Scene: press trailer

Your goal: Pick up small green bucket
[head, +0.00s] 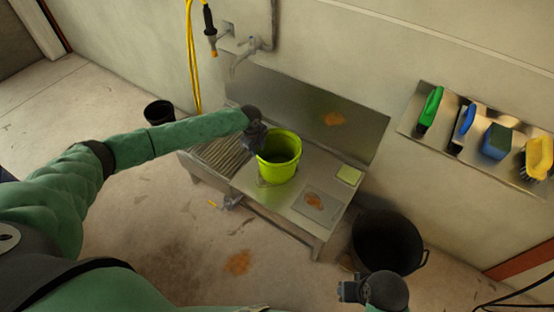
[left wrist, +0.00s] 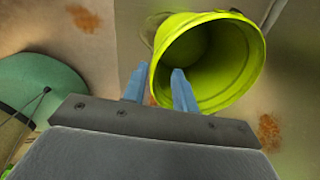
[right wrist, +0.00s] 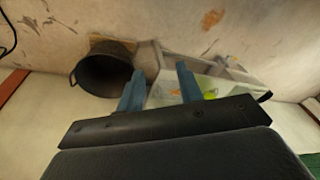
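The small green bucket (head: 283,168) stands upright on the metal sink bench (head: 318,180). My left gripper (head: 261,143) is at the left side of its rim in the head view. In the left wrist view the bucket (left wrist: 243,62) is seen by its open mouth. The fingers of the left gripper (left wrist: 158,84) are apart, one outside the wall and one over the mouth, with the rim edge between them. Whether they touch the wall cannot be told. My right gripper (head: 350,289) is low at the right; its fingers (right wrist: 160,82) are apart and empty.
A large black bucket (head: 386,242) stands on the floor right of the bench, and a small black one (head: 158,112) at the left. A wall shelf (head: 470,150) holds several brushes. A yellow hose (head: 193,65) and a tap (head: 243,55) are above the bench.

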